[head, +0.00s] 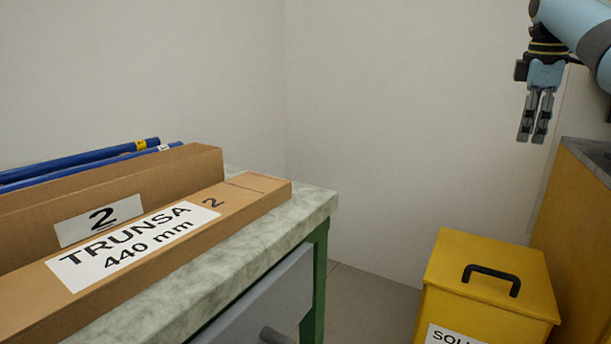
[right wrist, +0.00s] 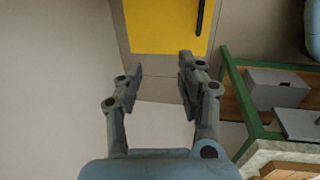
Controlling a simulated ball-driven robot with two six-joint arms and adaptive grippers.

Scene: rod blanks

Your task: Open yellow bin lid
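The yellow bin (head: 487,285) stands on the floor at the lower right of the head view. Its yellow lid (head: 445,258) lies flat and closed on top, with a black arched handle (head: 492,274). My right gripper (head: 532,137) hangs well above the bin, fingers pointing down, touching nothing. In the right wrist view its two fingers (right wrist: 160,72) are spread with an empty gap. The lid (right wrist: 160,28) shows beyond the fingertips, with part of the handle (right wrist: 200,16) near the top edge. My left gripper is in neither view.
A green-framed bench with a marble-like top (head: 318,200) stands left of the bin, carrying cardboard boxes (head: 255,187) and blue rods (head: 85,159). A yellow cabinet (head: 580,230) stands close on the bin's right. Above the bin is free room before the wall.

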